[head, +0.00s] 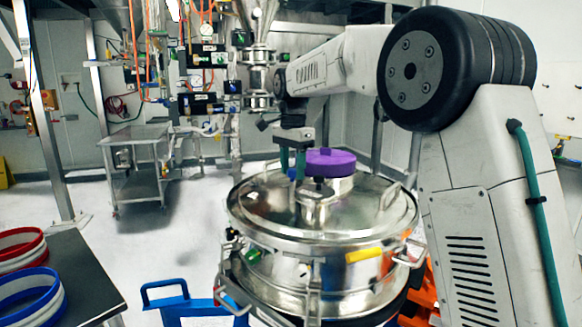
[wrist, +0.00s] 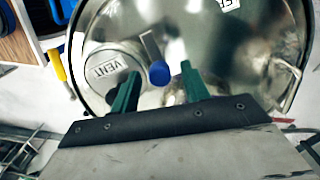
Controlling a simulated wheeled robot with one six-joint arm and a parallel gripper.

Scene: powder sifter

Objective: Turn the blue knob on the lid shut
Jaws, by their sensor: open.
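The round steel lid (head: 375,215) sits on top of the sifter vessel, and it fills much of the wrist view (wrist: 220,50). The blue knob (wrist: 159,73) is at the end of a short flat metal lever on the lid, beside a round port marked VENT (wrist: 106,67). My gripper (wrist: 159,80) is open, with one green finger on each side of the knob in the picture. I cannot tell whether the fingers touch it or are still above it. In the head view my gripper (head: 292,165) points down over the lid, and the knob is largely hidden there.
A purple cap (head: 330,160) stands on the lid behind my gripper. A steel cart (head: 140,160) and a dark table (head: 80,275) with red and blue rings stand left.

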